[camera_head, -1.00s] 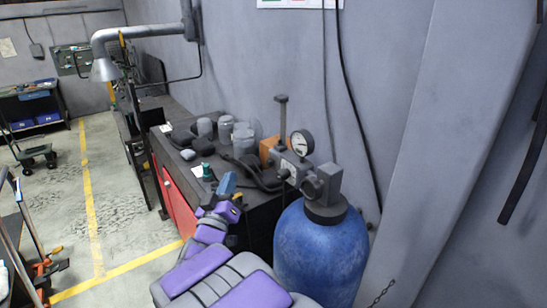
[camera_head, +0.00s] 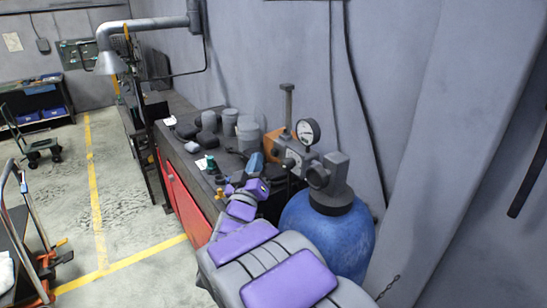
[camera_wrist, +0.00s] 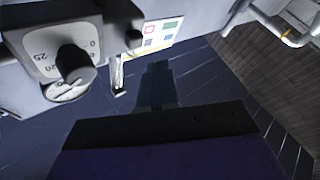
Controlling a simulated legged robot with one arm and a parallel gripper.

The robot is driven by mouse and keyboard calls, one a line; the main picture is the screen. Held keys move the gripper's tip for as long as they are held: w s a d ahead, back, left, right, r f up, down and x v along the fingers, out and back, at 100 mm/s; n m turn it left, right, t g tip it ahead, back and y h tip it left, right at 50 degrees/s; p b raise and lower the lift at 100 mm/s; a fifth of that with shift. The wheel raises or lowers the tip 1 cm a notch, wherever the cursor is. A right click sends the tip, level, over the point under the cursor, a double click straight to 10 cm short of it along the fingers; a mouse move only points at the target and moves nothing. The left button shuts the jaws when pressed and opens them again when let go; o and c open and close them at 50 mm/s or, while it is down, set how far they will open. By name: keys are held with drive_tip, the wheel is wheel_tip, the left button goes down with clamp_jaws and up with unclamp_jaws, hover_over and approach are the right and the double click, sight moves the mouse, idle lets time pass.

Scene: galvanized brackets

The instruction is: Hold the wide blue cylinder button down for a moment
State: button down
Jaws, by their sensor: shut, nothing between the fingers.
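I cannot make out a wide blue cylinder button in either view; my arm hides part of the bench. My gripper, with a blue end (camera_head: 255,163), is in the head view above the dark bench, left of the gauge unit (camera_head: 298,158). In the wrist view my gripper (camera_wrist: 156,75) points up the picture, shut and empty, with nothing seen touching its tip. A pale dial panel (camera_wrist: 35,45) with a black knob (camera_wrist: 75,65) is at the upper left there, apart from the gripper.
A large blue tank (camera_head: 325,240) stands right of my arm. A round pressure gauge (camera_head: 308,131) sits above the unit. Grey canisters (camera_head: 247,135) and a green bottle (camera_head: 211,164) stand on the bench (camera_head: 228,186).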

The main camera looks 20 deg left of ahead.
sight(275, 152)
drive_tip(key=shift+w+d+f, duration=0.1)
drive_tip(key=shift+w, duration=0.65)
drive_tip(key=shift+d, duration=0.1)
drive_tip(key=shift+d, duration=0.35)
drive_tip(key=shift+a, duration=0.35)
drive_tip(key=shift+d, duration=0.2)
drive_tip(key=shift+w, duration=0.1)
idle(0.6)
drive_tip(key=shift+w+d, duration=0.2)
drive_tip(key=shift+d, duration=0.1)
drive_tip(key=shift+w+d, duration=0.35)
idle(2.1)
